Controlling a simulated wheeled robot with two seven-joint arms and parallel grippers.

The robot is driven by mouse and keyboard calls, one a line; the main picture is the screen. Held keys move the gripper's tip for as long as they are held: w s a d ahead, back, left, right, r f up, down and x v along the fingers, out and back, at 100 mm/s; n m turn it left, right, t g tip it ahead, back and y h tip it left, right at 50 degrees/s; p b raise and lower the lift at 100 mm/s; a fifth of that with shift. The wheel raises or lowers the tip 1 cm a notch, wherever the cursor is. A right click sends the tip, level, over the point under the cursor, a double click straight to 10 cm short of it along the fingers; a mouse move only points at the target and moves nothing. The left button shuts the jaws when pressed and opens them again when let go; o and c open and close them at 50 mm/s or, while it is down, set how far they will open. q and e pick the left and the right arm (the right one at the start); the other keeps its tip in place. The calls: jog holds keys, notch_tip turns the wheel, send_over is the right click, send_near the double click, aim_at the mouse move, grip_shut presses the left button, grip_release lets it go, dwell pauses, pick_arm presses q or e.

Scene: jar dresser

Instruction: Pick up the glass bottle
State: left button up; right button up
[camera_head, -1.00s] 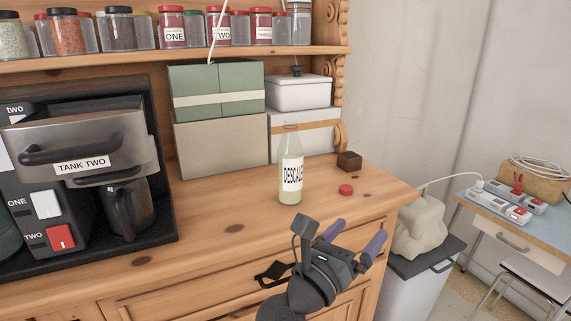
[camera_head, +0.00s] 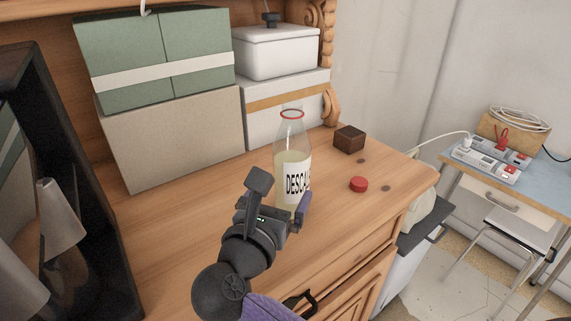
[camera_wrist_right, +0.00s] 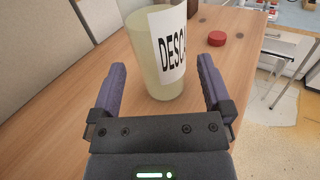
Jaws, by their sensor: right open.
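The glass bottle (camera_head: 292,165) stands upright and uncapped on the wooden dresser top, with pale yellow liquid and a white label reading "DESCA…". My right gripper (camera_head: 290,198) is at the near side of the bottle, low by its base, and hides part of its lower left. In the right wrist view the bottle (camera_wrist_right: 162,60) stands between and just beyond the two purple fingers of the gripper (camera_wrist_right: 160,82), which are spread apart with clear space on both sides. The bottle's upper part is cut off in that view. My left gripper is not seen.
A red cap (camera_head: 359,184) and a small dark brown block (camera_head: 349,139) lie right of the bottle. Green (camera_head: 155,60) and beige boxes (camera_head: 175,135) and white boxes (camera_head: 285,105) stand behind it. The black coffee machine (camera_head: 60,180) is at left.

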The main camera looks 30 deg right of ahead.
aim_at(292, 176)
jog(key=x, duration=0.6)
jog(key=shift+w+f, duration=0.1)
jog(key=shift+f, duration=0.15)
grip_shut()
